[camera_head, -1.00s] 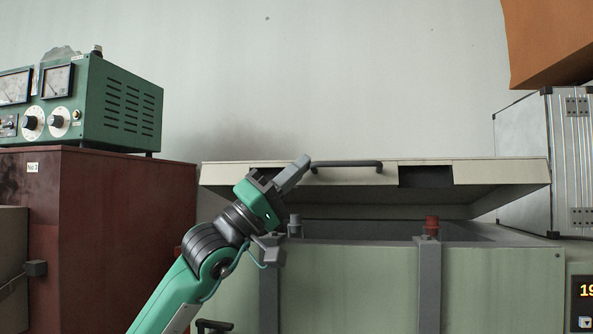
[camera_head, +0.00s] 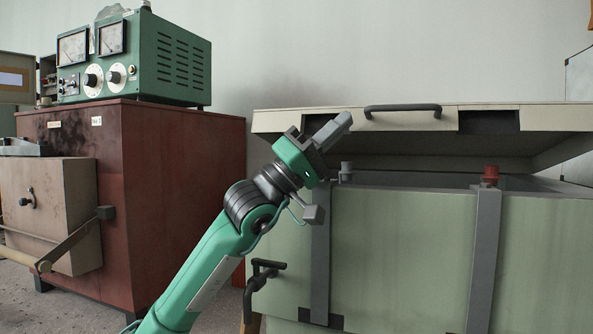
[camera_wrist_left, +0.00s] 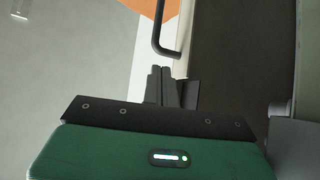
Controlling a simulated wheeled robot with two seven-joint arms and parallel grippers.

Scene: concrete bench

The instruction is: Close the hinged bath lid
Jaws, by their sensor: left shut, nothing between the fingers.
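The bath lid (camera_head: 545,117) is a pale, flat hinged cover, tilted partly open above the green bath (camera_head: 408,245). A dark gap shows between the lid and the rim. A dark handle (camera_head: 403,108) runs along the lid's front edge; the handle also shows in the left wrist view (camera_wrist_left: 158,32). My left gripper (camera_head: 338,128) is shut and empty at the lid's front edge, left of the handle. In the left wrist view its closed fingers (camera_wrist_left: 160,84) lie close to the lid edge; contact cannot be told. My right gripper is not in view.
Grey upright straps with a grey knob (camera_head: 346,171) and a red knob (camera_head: 491,175) stand at the bath's front. A red-brown cabinet (camera_head: 180,190) on the left carries a green meter box (camera_head: 165,62). A black valve (camera_head: 262,275) projects from the bath's lower left.

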